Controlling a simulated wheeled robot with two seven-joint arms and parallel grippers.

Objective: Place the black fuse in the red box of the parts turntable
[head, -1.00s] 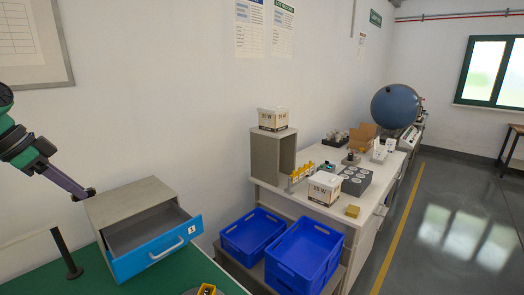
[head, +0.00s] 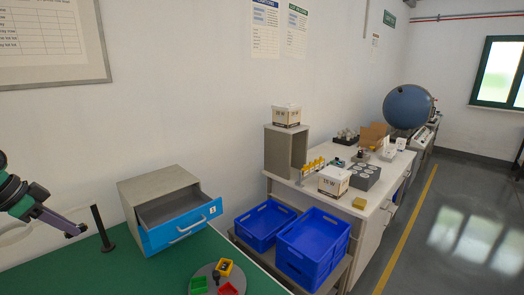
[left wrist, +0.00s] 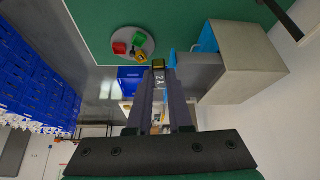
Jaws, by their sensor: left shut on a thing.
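The parts turntable (head: 207,271) is a grey disc at the bottom of the head view. It bears a red box (head: 229,289), a green box (head: 198,285) and a yellow box (head: 224,267). The red box (left wrist: 119,48) also shows in the left wrist view, on the disc beyond the fingers. My left gripper (head: 80,231) is at the left of the head view, well away from the turntable. In the left wrist view it is shut on the fuse (left wrist: 159,80), a small dark piece with a pale "2A" marking at the fingertips. My right gripper is out of view.
A grey cabinet (head: 158,186) with an open blue-fronted drawer (head: 182,232) stands between my left gripper and the turntable's far side. A dark post (head: 102,228) rises beside the gripper. Blue crates (head: 312,245) stand right of the green table (head: 130,275).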

